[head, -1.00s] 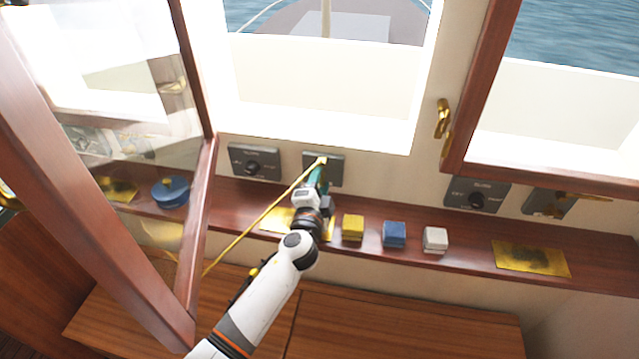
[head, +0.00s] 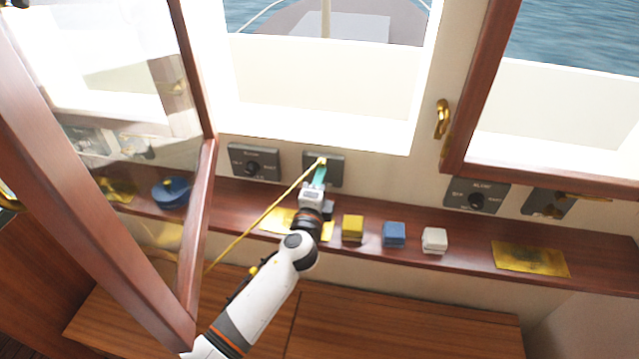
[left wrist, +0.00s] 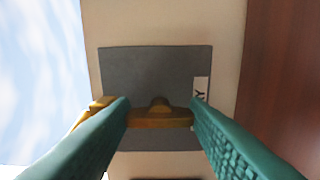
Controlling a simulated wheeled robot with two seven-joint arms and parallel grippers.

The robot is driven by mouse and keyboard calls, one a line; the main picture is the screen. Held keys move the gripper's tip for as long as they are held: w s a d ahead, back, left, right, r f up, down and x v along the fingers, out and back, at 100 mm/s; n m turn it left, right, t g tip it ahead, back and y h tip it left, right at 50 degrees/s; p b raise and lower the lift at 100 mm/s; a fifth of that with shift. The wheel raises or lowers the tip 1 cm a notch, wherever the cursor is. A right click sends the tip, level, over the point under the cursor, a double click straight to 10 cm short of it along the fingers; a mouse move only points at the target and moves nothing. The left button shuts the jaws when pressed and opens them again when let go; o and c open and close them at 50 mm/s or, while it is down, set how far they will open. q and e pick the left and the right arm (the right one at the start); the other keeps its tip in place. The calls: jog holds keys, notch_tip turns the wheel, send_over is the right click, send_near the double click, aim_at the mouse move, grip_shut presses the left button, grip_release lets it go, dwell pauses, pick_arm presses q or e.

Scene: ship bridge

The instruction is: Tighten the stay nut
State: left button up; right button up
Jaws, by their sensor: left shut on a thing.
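The brass stay nut (left wrist: 158,112) is a wing-shaped piece on a grey plate, which also shows in the head view (head: 337,173). A thin brass stay (head: 262,216) runs from this plate down and left towards the open window frame. My left gripper (head: 320,168) is at the plate, its teal fingers on either side of the nut in the left wrist view. It is shut on the nut; the exact finger contact is hard to see. Lettering on the plate is partly hidden by a finger. My right gripper is not in view.
The open wooden window frame (head: 195,230) stands close on the left. A control plate (head: 253,161) is left of the stay plate. The ledge holds yellow (head: 353,227), blue (head: 394,234) and white (head: 434,240) blocks, a blue round object (head: 170,191) and a brass plaque (head: 530,257).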

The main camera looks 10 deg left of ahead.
pick_arm(q)
jog(key=shift+f, duration=0.1)
jog(key=o, duration=1)
jog(key=shift+s, duration=0.1)
jog(key=s+b, duration=0.2)
jog(key=s, duration=0.9)
jog(key=shift+s, duration=0.45)
